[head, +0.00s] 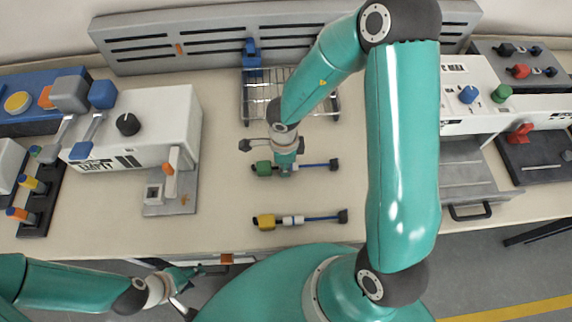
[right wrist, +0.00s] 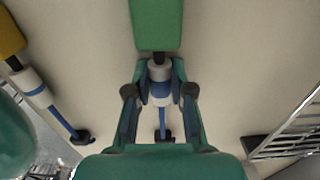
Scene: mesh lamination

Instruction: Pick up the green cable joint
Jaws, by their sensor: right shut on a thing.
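The green cable joint (head: 263,168) lies across the bench, with a green block at its left, a pale and blue middle sleeve and a blue cable to a dark end at its right. My right gripper (head: 285,170) is down over its middle and hides part of it. In the right wrist view the green block (right wrist: 157,25) is ahead of my right gripper (right wrist: 160,92), whose fingers are shut on the pale and blue sleeve. My left gripper (head: 194,291) is open and empty, low at the bench's front edge.
A yellow cable joint (head: 266,221) lies nearer the front edge. A wire rack (head: 257,100) stands behind the green one. A white machine (head: 150,120) is to the left, and a grey drawer unit (head: 465,175) to the right. Bare bench lies between the machine and the joints.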

